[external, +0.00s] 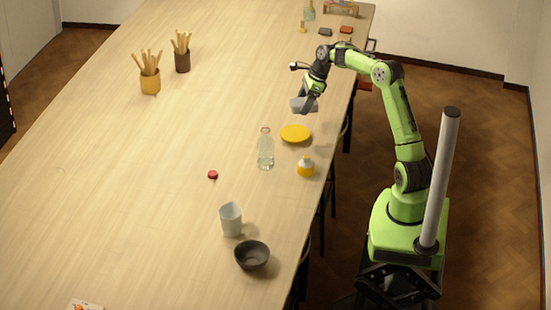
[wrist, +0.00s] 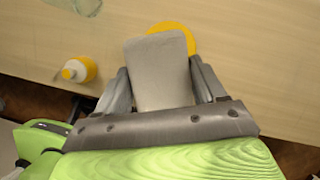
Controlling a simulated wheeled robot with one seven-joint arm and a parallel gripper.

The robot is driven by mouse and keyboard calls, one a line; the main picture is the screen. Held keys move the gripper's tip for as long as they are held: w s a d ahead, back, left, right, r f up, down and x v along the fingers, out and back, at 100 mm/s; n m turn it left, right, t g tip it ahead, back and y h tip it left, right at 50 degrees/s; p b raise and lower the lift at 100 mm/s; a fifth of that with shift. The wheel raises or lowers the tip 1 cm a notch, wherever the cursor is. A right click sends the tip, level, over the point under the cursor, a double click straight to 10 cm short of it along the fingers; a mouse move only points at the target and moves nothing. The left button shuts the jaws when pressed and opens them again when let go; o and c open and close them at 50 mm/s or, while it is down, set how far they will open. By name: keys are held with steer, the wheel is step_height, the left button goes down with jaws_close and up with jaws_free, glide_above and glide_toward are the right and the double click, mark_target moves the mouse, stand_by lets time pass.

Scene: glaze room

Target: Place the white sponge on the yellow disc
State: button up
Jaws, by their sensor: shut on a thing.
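The white sponge (wrist: 158,72) is a pale, rounded block held between the two fingers of my gripper (wrist: 160,88). In the external view my gripper (external: 304,106) is above the table, with the sponge (external: 297,104) in it. The yellow disc (external: 295,133) lies flat on the table near its right edge, below my gripper in the picture. In the wrist view the disc (wrist: 180,33) shows behind the far end of the sponge, which hides part of it. The sponge appears raised above the table, apart from the disc.
A clear bottle (external: 265,150) stands just left of the disc and a yellow and white bottle (external: 306,167) stands in front of it. A red cap (external: 213,174), a pale cup (external: 231,218) and a dark bowl (external: 252,256) are nearer.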

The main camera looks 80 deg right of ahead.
mark_target(299, 134)
step_height(299, 134, down, 10)
steer(key=b, duration=0.3)
steer(key=shift+f, duration=0.2)
steer(key=o, duration=1)
